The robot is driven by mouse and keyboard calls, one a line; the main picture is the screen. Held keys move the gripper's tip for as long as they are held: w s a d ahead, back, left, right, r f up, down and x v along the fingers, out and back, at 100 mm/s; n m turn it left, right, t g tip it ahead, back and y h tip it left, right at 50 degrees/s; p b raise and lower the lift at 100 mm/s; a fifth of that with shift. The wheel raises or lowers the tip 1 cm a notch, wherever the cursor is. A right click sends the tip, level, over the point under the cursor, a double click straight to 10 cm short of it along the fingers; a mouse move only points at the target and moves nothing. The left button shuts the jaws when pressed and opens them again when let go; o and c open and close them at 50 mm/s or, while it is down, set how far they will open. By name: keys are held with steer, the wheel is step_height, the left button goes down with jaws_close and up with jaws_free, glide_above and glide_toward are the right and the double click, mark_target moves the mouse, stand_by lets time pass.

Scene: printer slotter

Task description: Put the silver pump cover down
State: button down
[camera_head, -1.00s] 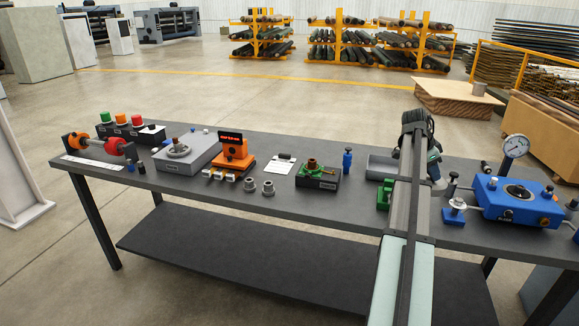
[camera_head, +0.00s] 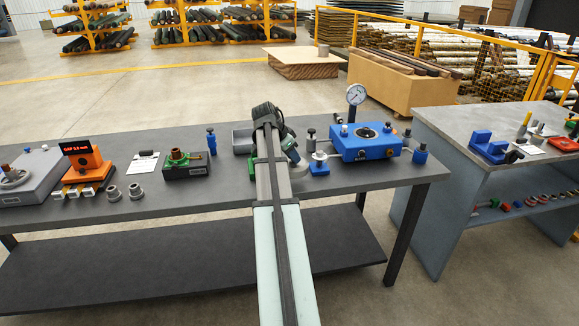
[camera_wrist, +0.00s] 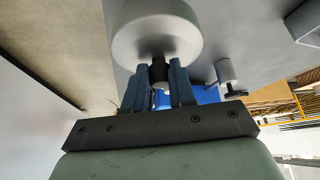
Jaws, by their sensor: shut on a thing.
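The silver pump cover (camera_wrist: 155,35) is a round, smooth metal disc with a dark stem, at the top of the wrist view. My gripper (camera_wrist: 161,72) is shut on the dark stem, with one blue-grey finger on each side of it. In the head view my gripper (camera_head: 288,143) is over the dark workbench, left of the blue pump unit (camera_head: 364,143). The cover shows there only as a small grey piece (camera_head: 294,155), partly hidden by my arm. I cannot tell whether it touches anything.
A dial gauge (camera_head: 356,95) stands behind the blue unit, and a small blue stand (camera_head: 319,168) with a metal disc sits left of it. A grey tray (camera_head: 242,138) and a green-and-black fixture (camera_head: 186,165) are left of my arm. Another bench (camera_head: 470,140) stands right, across a gap.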

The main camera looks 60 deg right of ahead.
mark_target(290, 163)
steer(key=shift+f, duration=2.4)
steer(key=shift+f, duration=0.1)
steer(key=c, duration=0.9)
jaws_free()
steer(key=shift+c, duration=0.2)
steer(key=v, duration=1.2)
